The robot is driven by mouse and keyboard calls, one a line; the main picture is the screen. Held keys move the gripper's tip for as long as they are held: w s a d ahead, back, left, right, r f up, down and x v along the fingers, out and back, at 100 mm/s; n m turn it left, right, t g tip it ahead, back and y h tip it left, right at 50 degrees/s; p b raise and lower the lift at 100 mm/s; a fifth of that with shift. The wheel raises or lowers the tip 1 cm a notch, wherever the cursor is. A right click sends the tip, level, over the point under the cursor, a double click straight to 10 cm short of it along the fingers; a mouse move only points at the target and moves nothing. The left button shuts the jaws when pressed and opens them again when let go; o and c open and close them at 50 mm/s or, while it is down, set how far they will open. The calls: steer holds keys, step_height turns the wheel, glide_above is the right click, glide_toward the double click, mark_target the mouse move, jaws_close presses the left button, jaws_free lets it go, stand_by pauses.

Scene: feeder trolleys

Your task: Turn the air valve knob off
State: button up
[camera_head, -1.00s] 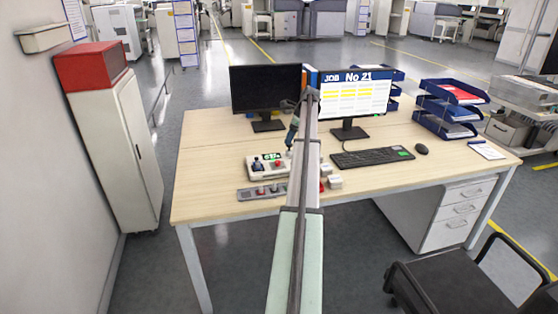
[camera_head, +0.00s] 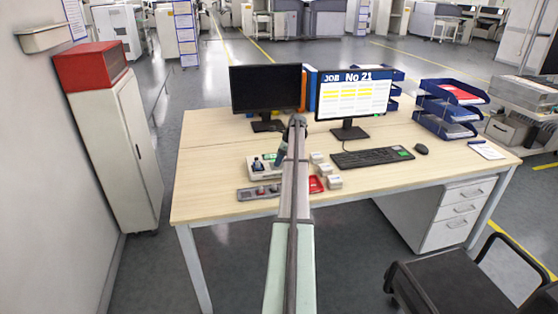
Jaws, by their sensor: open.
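A pale control box (camera_head: 256,172) stands on the desk, left of my arm, with a dark knob or lever on its left part. A grey panel strip (camera_head: 248,194) with small controls lies in front of it at the desk's front edge. I cannot tell which of these controls is the air valve knob. My gripper (camera_head: 281,160) is small and partly hidden by my arm, over the right part of the control box. It is open. Whether it touches anything is hidden.
Two monitors (camera_head: 266,90) stand behind. A keyboard (camera_head: 372,157), a mouse (camera_head: 421,149) and blue trays (camera_head: 447,112) are to the right. The desk's front left (camera_head: 205,200) is clear.

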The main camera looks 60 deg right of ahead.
steer(key=shift+w+f, duration=0.15)
steer(key=shift+f, duration=0.15)
jaws_close()
stand_by(0.5)
